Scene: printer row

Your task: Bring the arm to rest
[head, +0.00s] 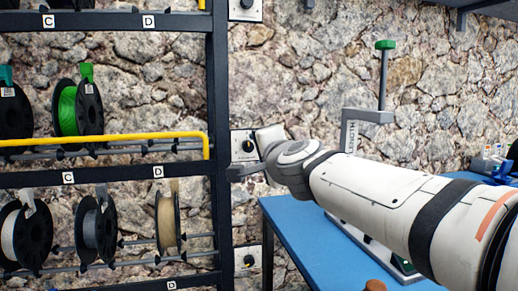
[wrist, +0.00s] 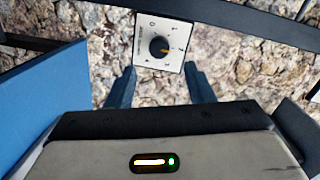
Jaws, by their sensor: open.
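My arm reaches in from the right of the head view, over the blue table. My gripper (head: 238,171) is at its far end, beside the rack's dark upright. In the wrist view my gripper (wrist: 162,78) shows two blue-grey fingers spread apart, with nothing between them. A white dial plate with a black knob (wrist: 160,47) lies ahead, in line with the gap between the fingers. The knob's orange mark points right. The fingers look apart from the plate. In the head view the middle dial (head: 247,146) is partly hidden by my wrist.
A dark rack (head: 219,150) with filament spools, such as a green one (head: 68,110), stands left. A yellow bar (head: 105,139) edges one shelf. The blue table (head: 300,225) carries a grey stand with a green-topped post (head: 384,75). More dials sit above and below (head: 247,262).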

